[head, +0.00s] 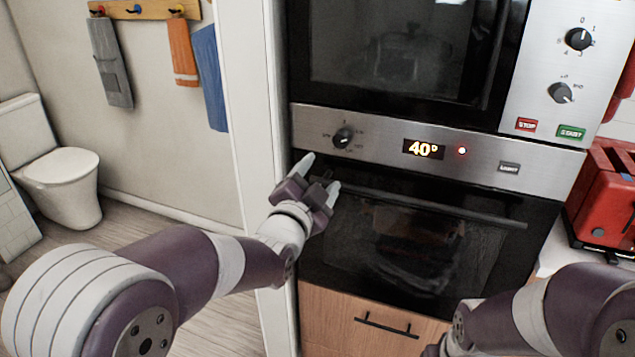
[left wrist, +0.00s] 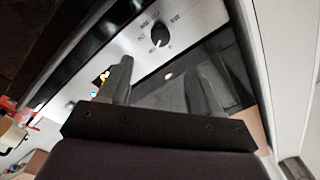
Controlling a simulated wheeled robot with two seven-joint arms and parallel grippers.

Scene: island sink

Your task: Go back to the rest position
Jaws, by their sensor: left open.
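My left gripper (head: 318,176) is raised in front of the upper left of the oven (head: 400,245), near the left end of its handle and below the oven knob (head: 343,136). Its two fingers are apart with nothing between them. In the left wrist view, the fingers of the left gripper (left wrist: 160,85) point toward the silver control panel, and the knob (left wrist: 160,36) shows just beyond them. I cannot tell whether a finger touches the oven. My right arm (head: 545,318) comes in at the lower right; its gripper is cut off by the frame's bottom edge.
The oven display (head: 423,149) reads 40 with a lit red light beside it. A microwave (head: 400,55) sits above. A red toaster (head: 605,195) stands on the counter at right. A white door frame (head: 250,120) borders the oven; a toilet (head: 60,170) stands beyond, with open floor before it.

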